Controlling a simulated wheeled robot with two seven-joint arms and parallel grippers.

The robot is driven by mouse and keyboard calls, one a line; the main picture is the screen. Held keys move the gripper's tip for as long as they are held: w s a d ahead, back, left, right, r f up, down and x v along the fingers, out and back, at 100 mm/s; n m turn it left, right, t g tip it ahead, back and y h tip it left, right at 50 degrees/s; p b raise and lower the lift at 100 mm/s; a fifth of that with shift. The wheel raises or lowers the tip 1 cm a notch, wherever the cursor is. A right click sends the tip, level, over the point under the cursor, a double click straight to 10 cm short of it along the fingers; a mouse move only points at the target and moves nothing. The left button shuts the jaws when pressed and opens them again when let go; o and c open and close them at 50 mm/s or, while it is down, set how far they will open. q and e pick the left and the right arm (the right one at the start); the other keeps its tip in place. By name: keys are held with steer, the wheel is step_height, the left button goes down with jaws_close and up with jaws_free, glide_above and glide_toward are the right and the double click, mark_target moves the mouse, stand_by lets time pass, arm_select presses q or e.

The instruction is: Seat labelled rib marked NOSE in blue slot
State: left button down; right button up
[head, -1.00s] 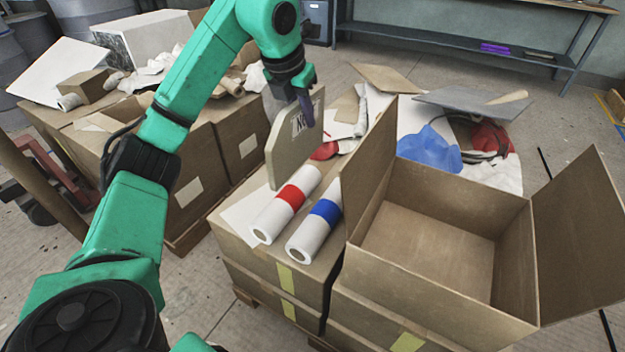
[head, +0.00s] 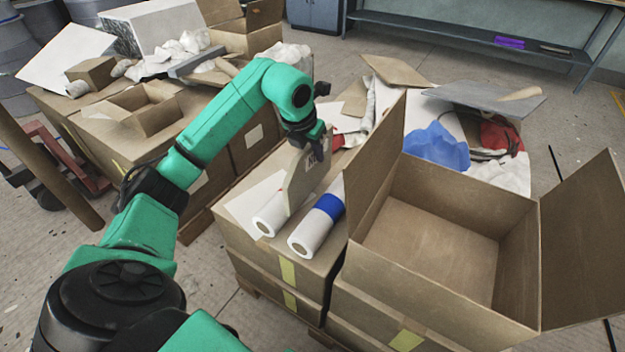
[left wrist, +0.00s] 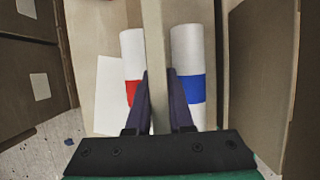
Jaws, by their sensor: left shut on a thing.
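My left gripper (head: 317,142) is shut on the rib (head: 300,183), a flat beige panel with a partly covered label. The rib stands upright on edge, over or beside the white tube with a red band (head: 268,220) and hides most of that tube. The white tube with a blue band (head: 314,230) lies just right of it. The left wrist view shows the gripper (left wrist: 161,100) holding the rib (left wrist: 157,45) edge-on between the red-banded tube (left wrist: 131,50) and the blue-banded tube (left wrist: 187,48). I cannot tell whether the rib touches a tube. No slot is clearly visible. My right gripper is out of view.
A large open cardboard box (head: 430,283) stands right of the tubes, its raised flap (head: 375,165) close beside the blue-banded tube. A blue cloth (head: 437,147) and a grey board (head: 484,97) lie behind it. More cartons (head: 105,140) stand at left.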

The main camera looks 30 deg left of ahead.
mark_target(314, 174)
arm_select(q)
step_height(314, 174, down, 7)
steer(key=shift+f+b, duration=0.1)
steer(key=shift+b, duration=0.45)
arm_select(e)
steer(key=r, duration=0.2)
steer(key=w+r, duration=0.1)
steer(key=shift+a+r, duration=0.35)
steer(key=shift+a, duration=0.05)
arm_select(q)
steer(key=c, duration=0.8)
jaws_free()
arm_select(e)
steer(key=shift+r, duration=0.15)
